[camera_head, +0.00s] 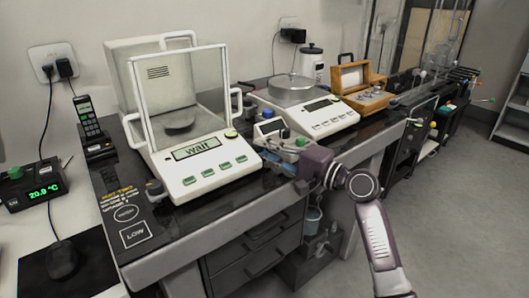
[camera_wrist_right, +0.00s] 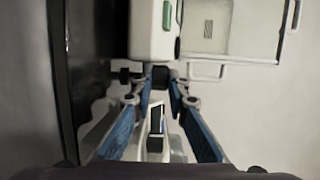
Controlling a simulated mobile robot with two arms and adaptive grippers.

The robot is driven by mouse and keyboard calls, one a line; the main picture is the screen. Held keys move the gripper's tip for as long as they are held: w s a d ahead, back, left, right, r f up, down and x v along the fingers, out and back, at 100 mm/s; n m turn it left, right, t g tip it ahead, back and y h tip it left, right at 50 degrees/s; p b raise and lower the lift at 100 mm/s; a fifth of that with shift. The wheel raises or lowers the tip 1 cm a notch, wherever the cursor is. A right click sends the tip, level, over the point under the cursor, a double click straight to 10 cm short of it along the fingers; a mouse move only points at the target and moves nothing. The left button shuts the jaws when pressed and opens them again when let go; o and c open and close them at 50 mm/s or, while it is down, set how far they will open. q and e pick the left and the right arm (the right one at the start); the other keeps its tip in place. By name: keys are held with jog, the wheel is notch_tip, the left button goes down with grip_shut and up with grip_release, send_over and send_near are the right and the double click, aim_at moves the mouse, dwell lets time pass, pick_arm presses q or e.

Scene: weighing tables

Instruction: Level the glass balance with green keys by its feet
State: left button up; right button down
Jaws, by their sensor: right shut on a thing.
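The glass balance with green keys (camera_head: 205,170) stands on the dark bench, and its display reads "wait". A dark levelling foot (camera_head: 154,188) shows at its front left corner. My right gripper (camera_head: 270,157) reaches in from the right to the balance's front right corner. In the right wrist view the balance (camera_wrist_right: 150,35) is at the top, and the blue fingers of my right gripper (camera_wrist_right: 161,80) are closed on a dark foot (camera_wrist_right: 160,74) at its edge. In the head view that foot is hidden. My left gripper is in neither view.
A small device with a display (camera_head: 270,130) stands close to my right gripper. A second balance with a round pan (camera_head: 290,88) and a wooden weight box (camera_head: 358,85) stand further right. A "LOW" label (camera_head: 135,234) lies on the bench front left.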

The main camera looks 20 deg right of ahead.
jog(key=shift+f, duration=0.1)
jog(key=c, duration=1.9)
grip_release()
jog(key=v, duration=1.2)
